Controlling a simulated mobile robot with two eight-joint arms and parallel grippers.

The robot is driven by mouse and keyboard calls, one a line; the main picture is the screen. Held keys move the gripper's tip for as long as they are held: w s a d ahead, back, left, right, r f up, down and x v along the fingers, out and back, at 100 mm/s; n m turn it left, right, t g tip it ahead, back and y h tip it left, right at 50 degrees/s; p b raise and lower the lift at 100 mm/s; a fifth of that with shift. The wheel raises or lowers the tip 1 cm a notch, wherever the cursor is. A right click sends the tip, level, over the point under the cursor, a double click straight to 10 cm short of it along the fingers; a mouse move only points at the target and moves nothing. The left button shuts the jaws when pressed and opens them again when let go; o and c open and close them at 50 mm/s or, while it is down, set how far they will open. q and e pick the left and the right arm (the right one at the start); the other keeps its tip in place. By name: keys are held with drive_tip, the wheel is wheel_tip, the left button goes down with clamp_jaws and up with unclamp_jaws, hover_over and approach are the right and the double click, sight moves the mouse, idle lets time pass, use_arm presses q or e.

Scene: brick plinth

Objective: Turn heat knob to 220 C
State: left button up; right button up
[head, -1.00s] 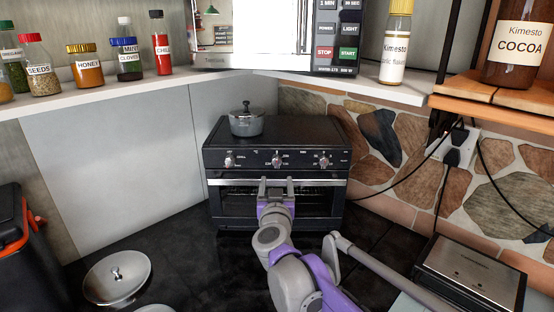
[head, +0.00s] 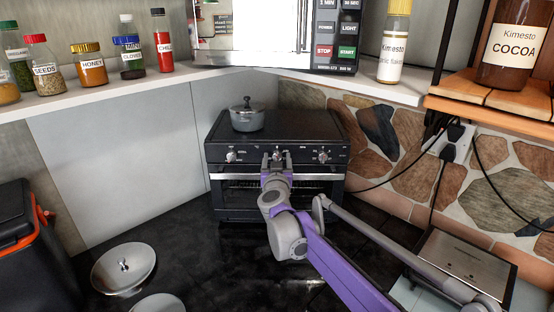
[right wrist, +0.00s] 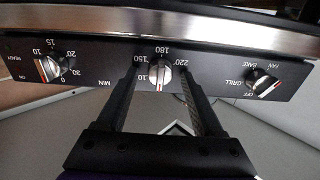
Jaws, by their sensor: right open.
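The black toaster oven (head: 330,203) stands on the dark counter with a row of knobs along its front. The heat knob (right wrist: 160,72) is the middle one in the right wrist view, where the panel appears upside down, with 150, 180 and 220 printed around it. Its exact setting is too small to read surely. My right gripper (head: 277,157) is at the middle of the control panel. In the right wrist view my right gripper's fingers (right wrist: 158,85) are apart, one on each side of the heat knob; contact cannot be told. My left gripper is out of view.
The timer knob (right wrist: 52,68) and the function knob (right wrist: 263,82) flank the heat knob. A grey pot (head: 247,118) sits on the oven. A metal lid (head: 123,268) lies at the front left. A shelf (head: 120,92) with jars runs above.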

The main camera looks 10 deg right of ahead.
clamp_jaws()
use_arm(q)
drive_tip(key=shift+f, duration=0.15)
use_arm(e)
drive_tip(key=shift+m, duration=0.3)
